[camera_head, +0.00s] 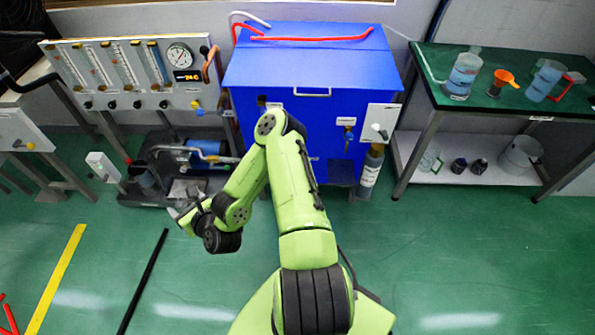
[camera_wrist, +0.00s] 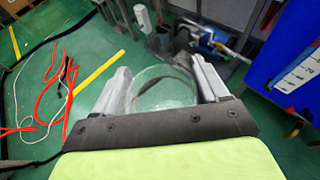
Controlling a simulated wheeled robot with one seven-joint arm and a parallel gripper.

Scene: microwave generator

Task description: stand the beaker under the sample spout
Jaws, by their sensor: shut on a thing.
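The beaker (camera_wrist: 161,94) is clear glass with a round rim. It sits between the two grey fingers of my gripper (camera_wrist: 162,75) in the wrist view, and the gripper is shut on it. In the head view my gripper (camera_head: 184,214) is low at the left of my arm, above the floor and in front of the pump skid; the beaker cannot be made out clearly there. I cannot tell for sure which fitting is the sample spout. A small tap (camera_head: 381,131) shows on a white panel at the blue cabinet's right, and another tap (camera_head: 348,138) on its front.
The blue cabinet (camera_head: 310,70) stands behind my arm. A dark pump skid (camera_head: 137,195) and a white box (camera_head: 102,165) are at the left, below a gauge panel (camera_head: 130,85). A green table (camera_head: 440,60) holds bottles at the right. Front floor is mostly clear.

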